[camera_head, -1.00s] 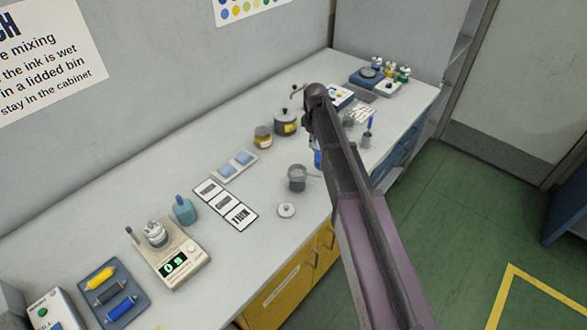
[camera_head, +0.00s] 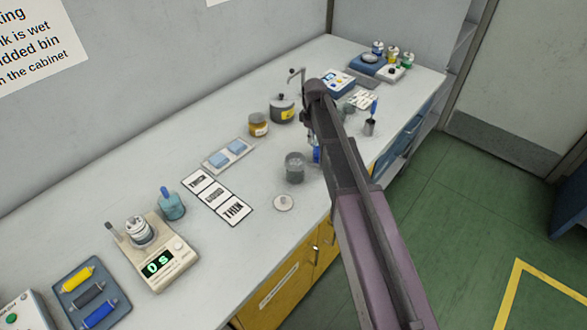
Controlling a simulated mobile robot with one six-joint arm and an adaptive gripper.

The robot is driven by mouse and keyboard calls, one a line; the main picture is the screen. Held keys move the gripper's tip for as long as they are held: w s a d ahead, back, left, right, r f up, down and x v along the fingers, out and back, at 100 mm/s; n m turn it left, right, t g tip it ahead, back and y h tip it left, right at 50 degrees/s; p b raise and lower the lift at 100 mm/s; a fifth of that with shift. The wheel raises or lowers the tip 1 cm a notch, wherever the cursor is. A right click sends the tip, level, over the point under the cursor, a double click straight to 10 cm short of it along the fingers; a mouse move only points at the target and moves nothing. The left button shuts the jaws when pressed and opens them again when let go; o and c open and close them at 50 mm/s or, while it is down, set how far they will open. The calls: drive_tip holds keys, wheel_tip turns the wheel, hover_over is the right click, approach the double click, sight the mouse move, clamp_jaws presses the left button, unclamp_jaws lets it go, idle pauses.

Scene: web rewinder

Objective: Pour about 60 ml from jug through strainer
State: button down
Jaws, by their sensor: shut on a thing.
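A grey round cup (camera_head: 294,170) with a dark top stands on the bench left of my arm; I cannot tell whether its top is the strainer. My gripper (camera_head: 312,143) is mostly hidden behind my arm, right of and a little beyond this cup. Only a small part of a blue thing (camera_head: 317,155) shows beside my arm there; it seems to be in my gripper. It may be the jug, but its shape and any liquid are hidden.
A white round lid (camera_head: 284,203) lies near the bench's front edge. An amber jar (camera_head: 258,125) and a dark pot (camera_head: 282,110) stand behind.

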drive_tip(key=shift+f+b, duration=0.3)
drive_tip(key=shift+f, duration=0.25)
drive_tip(key=shift+a+r, duration=0.1)
drive_tip(key=shift+a, duration=0.05)
drive_tip(key=shift+s+a+r, duration=0.1)
drive_tip(key=shift+s+a, duration=0.05)
drive_tip(key=shift+s+a+r+m+t+h+p, duration=0.1)
drive_tip(key=shift+s+a+r+t+h, duration=0.2)
drive_tip(key=shift+h, duration=0.25)
drive_tip(key=shift+s+a+r+m+t+h+p, duration=0.1)
drive_tip(key=shift+a+t+h, duration=0.05)
drive_tip(key=shift+t+h, duration=0.3)
drive_tip(key=shift+s+a+r+m+t+h+p, duration=0.15)
drive_tip(key=shift+a+r+t+h, duration=0.1)
drive_tip(key=shift+h, duration=0.35)
drive_tip(key=r+t+h, duration=0.1)
drive_tip(key=s+a+r+t+h, duration=0.1)
drive_tip(key=r+h, duration=0.1)
drive_tip(key=a+r+t+h+b, duration=0.1)
drive_tip(key=h, duration=0.1)
drive_tip(key=shift+s+r+t, duration=0.15)
drive_tip(key=shift+r+t, duration=0.15)
drive_tip(key=shift+f+t+h+b, duration=0.25)
drive_tip(key=shift+t+h+b, duration=0.6)
drive_tip(key=shift+b, duration=1.05)
drive_tip(key=shift+s+a+r+t+h+b, duration=0.1)
drive_tip(key=shift+r+t+h+b, duration=0.2)
drive_tip(key=shift+h+b, duration=0.4)
